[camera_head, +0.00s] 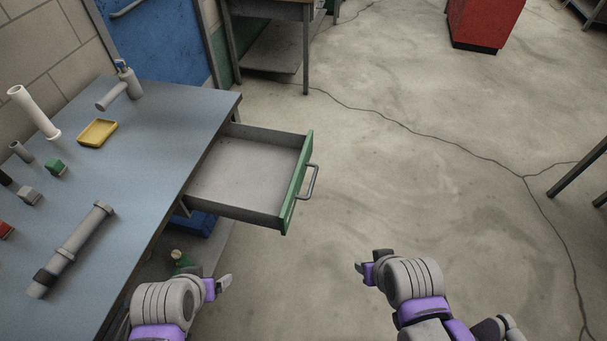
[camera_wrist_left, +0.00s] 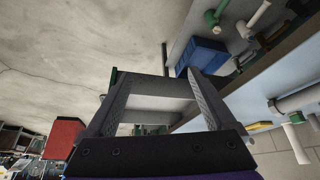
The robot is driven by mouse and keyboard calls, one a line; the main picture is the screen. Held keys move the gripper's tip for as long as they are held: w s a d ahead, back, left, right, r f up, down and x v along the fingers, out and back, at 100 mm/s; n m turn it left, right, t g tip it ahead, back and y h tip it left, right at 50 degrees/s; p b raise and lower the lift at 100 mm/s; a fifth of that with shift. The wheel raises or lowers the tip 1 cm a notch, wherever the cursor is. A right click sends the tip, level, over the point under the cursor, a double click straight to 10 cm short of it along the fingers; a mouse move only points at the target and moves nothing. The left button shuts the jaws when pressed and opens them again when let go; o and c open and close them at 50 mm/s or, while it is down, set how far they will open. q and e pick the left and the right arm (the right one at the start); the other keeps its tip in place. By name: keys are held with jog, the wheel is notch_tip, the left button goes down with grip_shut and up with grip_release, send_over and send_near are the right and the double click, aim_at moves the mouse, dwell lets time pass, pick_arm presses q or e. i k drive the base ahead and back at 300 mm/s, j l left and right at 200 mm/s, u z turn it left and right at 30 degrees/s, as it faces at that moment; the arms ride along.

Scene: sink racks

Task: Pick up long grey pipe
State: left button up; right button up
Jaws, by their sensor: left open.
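The long grey pipe (camera_head: 72,248) lies on the blue-grey table top, near its left front part in the head view. It has a collar at its far end and a dark band near its near end. My left gripper (camera_head: 224,283) is off the table's right edge, to the right of the pipe and apart from it. The left wrist view shows its two fingers (camera_wrist_left: 157,88) spread, with nothing between them. My right gripper (camera_head: 361,267) is over the open floor, far from the pipe; its finger gap is too small to make out.
An open, empty drawer (camera_head: 245,175) with a green front juts from the table. A blue bin (camera_head: 199,223) is below.

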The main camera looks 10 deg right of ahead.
aim_at(63, 255)
jog(key=u, duration=1.85)
jog(key=i+l+u, duration=0.5)
jog(key=i+l, duration=0.1)
jog(key=i, duration=0.05)
